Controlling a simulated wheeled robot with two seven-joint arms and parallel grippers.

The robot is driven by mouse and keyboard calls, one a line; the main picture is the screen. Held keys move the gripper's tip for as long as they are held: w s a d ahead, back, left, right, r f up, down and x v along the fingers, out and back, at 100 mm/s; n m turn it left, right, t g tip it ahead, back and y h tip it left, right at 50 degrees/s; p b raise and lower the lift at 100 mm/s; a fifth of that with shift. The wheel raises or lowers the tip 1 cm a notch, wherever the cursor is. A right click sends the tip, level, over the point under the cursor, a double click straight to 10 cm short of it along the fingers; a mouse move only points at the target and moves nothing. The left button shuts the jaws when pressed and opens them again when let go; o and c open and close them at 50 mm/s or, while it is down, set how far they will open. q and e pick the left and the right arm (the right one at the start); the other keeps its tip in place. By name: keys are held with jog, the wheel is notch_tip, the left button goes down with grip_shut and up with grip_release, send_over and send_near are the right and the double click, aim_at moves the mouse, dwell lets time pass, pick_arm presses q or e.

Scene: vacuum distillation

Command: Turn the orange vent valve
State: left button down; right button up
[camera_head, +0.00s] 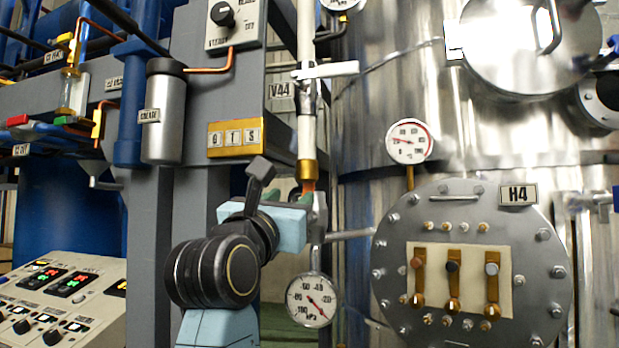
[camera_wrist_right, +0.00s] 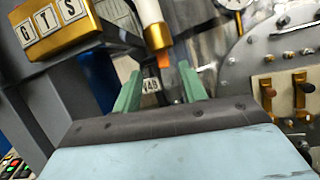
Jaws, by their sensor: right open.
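The orange vent valve (camera_head: 308,186) shows only as a small orange piece just under the brass end of a white vertical pipe. It also shows in the right wrist view (camera_wrist_right: 164,61), beyond and between the fingertips. My right gripper (camera_head: 305,197) is right by the valve, its green fingers partly hidden behind its own pale blue body. In the wrist view my right gripper (camera_wrist_right: 158,78) has its two green fingers wide apart, with nothing held. Whether a finger touches the valve I cannot tell. My left gripper is not in view.
A pressure gauge (camera_head: 312,299) hangs just below my right gripper. A grey bolted H4 flange (camera_head: 545,290) stands to the right. The brass G T S plate (camera_head: 236,152) and a grey post (camera_head: 195,215) are close on the left. A control console (camera_head: 60,300) is at lower left.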

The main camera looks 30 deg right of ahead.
aim_at(309, 181)
jog(key=p+x, duration=0.3)
jog(key=x, duration=0.8)
grip_shut()
